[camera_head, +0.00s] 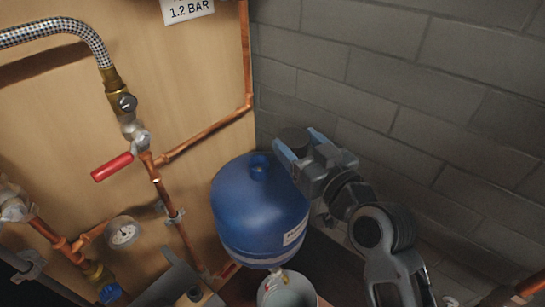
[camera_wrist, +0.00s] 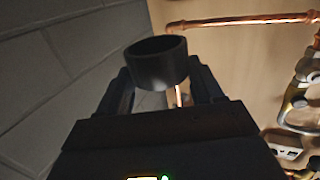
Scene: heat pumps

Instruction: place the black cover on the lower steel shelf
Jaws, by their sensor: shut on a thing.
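The black cover (camera_head: 293,137) is a short dark round cup. It is held above and right of the blue tank's top, in front of the grey block wall. My gripper (camera_head: 304,150) is shut on it, with one finger on each side. In the wrist view the cover (camera_wrist: 160,64) sits between the two dark fingers of my gripper (camera_wrist: 163,82), its hollow round rim showing. I cannot make out the lower steel shelf in either view.
The blue tank (camera_head: 258,212) stands just below and left of my gripper. Left are copper pipes (camera_head: 205,133), a red lever (camera_head: 112,167) and a gauge (camera_head: 122,233) on a wooden panel. A grey bucket (camera_head: 287,291) is below the tank. The block wall (camera_head: 400,80) is close behind.

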